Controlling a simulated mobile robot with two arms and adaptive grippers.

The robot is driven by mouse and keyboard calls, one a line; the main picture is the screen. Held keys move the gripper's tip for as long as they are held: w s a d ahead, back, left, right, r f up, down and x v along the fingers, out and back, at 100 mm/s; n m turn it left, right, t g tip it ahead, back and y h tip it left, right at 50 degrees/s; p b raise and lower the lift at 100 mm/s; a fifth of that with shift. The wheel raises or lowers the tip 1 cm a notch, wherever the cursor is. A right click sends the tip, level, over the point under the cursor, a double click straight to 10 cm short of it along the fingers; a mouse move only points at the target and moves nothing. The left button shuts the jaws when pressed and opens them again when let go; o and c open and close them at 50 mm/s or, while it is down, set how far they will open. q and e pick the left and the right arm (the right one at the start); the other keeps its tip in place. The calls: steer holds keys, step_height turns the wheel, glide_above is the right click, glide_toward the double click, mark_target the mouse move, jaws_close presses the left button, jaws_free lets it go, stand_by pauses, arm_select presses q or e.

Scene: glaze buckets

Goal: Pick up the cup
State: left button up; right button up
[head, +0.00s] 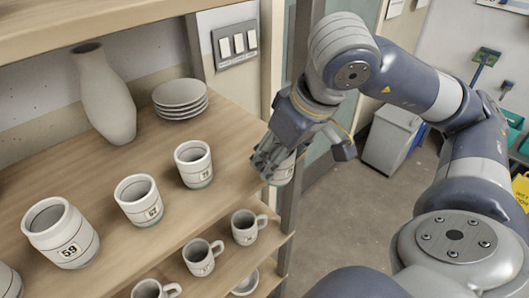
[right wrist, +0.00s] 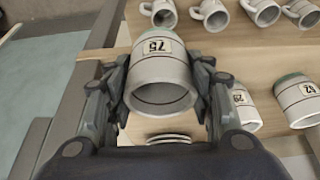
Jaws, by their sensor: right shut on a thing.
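A white handleless cup with dark bands and a number label sits between the fingers of my right gripper (head: 272,162). In the head view the cup (head: 287,171) is partly hidden by the fingers, at the right end of the upper shelf board. In the right wrist view the cup (right wrist: 162,82) lies between both fingers of the right gripper (right wrist: 161,88), one on each side, its open mouth facing the camera. I cannot tell whether its base touches the board. My left gripper is not in view.
More banded cups stand in a row on the board (head: 150,175): one nearby (head: 194,164), one further left (head: 139,200), one larger (head: 61,232). Behind are stacked plates (head: 180,95) and a tall vase (head: 104,95). Handled mugs (head: 247,227) stand below. A shelf post (head: 292,215) is close.

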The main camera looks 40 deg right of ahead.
steer(key=s+b, duration=0.7)
steer(key=s, duration=0.1)
steer(key=shift+s+d, duration=0.3)
steer(key=shift+d, duration=0.05)
steer(key=shift+f, duration=0.1)
